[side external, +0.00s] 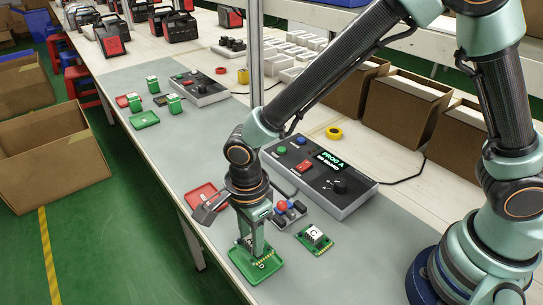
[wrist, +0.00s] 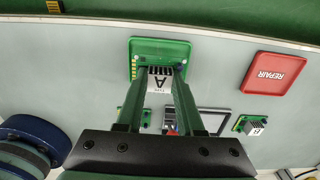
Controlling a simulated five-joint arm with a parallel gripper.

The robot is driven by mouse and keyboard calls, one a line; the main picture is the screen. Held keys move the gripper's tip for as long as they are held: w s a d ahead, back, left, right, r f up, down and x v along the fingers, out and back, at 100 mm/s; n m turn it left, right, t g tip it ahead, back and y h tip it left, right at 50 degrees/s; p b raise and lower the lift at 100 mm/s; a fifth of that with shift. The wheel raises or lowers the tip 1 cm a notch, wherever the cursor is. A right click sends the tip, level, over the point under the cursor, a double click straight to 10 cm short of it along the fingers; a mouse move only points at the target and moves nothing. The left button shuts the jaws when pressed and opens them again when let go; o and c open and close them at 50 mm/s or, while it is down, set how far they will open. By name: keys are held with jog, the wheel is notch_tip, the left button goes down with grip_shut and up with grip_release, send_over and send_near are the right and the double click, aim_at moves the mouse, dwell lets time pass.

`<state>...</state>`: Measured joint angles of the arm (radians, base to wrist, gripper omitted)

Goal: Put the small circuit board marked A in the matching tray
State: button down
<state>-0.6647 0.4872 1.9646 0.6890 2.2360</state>
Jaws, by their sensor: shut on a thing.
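The small circuit board marked A (wrist: 158,82) is green with a white block on top. My gripper (wrist: 160,74) is shut on it. In the side view, my gripper (side external: 256,256) points down over the green tray (side external: 273,280), at the front edge of the bench. The board is within the tray's outline, and I cannot tell whether it rests on the tray floor. The tray also shows in the wrist view (wrist: 186,46); no label on it can be read. A red tray marked REPAIR (wrist: 275,72) lies apart, to the right in the wrist view.
A board marked C (side external: 315,238) lies right of the green tray in the side view. A small block with red and blue buttons (side external: 288,212) is close behind my gripper. A grey control box (side external: 325,180) with a lit screen stands further back.

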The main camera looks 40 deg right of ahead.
jog(key=shift+f, duration=1.85)
jog(key=c, duration=0.5)
grip_release()
jog(key=shift+f, duration=0.1)
jog(key=shift+c, duration=0.2)
